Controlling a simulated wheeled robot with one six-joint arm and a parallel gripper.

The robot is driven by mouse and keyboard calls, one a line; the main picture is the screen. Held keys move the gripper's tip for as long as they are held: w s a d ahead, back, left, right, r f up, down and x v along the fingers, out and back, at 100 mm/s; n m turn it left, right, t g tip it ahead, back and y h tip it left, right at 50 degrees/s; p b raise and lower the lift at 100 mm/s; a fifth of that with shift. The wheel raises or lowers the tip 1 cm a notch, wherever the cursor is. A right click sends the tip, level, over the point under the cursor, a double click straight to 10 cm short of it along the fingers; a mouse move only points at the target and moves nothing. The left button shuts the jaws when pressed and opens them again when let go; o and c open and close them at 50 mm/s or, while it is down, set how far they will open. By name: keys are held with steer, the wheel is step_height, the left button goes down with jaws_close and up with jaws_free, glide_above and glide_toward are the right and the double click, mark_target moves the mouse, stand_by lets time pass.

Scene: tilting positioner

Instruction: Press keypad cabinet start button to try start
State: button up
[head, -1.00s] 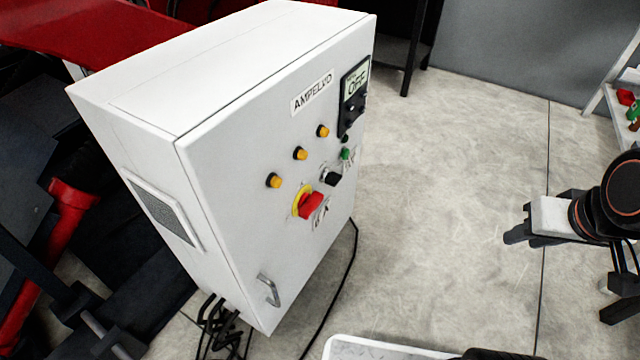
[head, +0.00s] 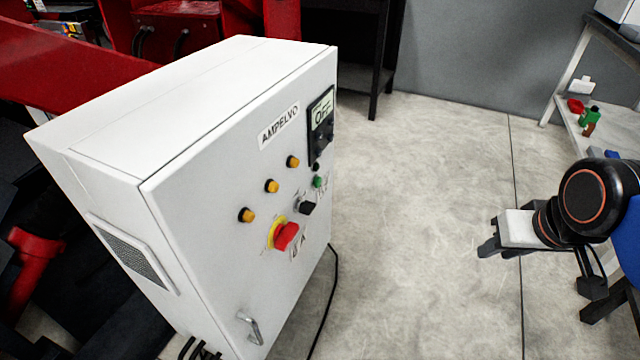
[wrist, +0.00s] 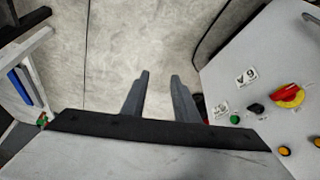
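The white cabinet (head: 215,210) labelled AMPELVO stands left of centre in the head view. Its front carries a dark keypad panel (head: 321,135) with a display reading OFF. A small green button (head: 318,181) sits below the panel, beside a black knob (head: 306,207). The green button also shows in the wrist view (wrist: 234,119), right of the fingers. My gripper (head: 484,250) is right of the cabinet, well apart from it, fingers toward it. In the wrist view its two fingers (wrist: 160,90) are spread with nothing between them.
A red and yellow rotary switch (head: 285,236), amber lamps (head: 271,186) and a metal handle (head: 249,327) are on the cabinet front. A black cable runs along the floor beside it. Clear concrete floor (head: 420,200) lies between cabinet and gripper. A shelf stands at right.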

jaws_close()
stand_by(1.5)
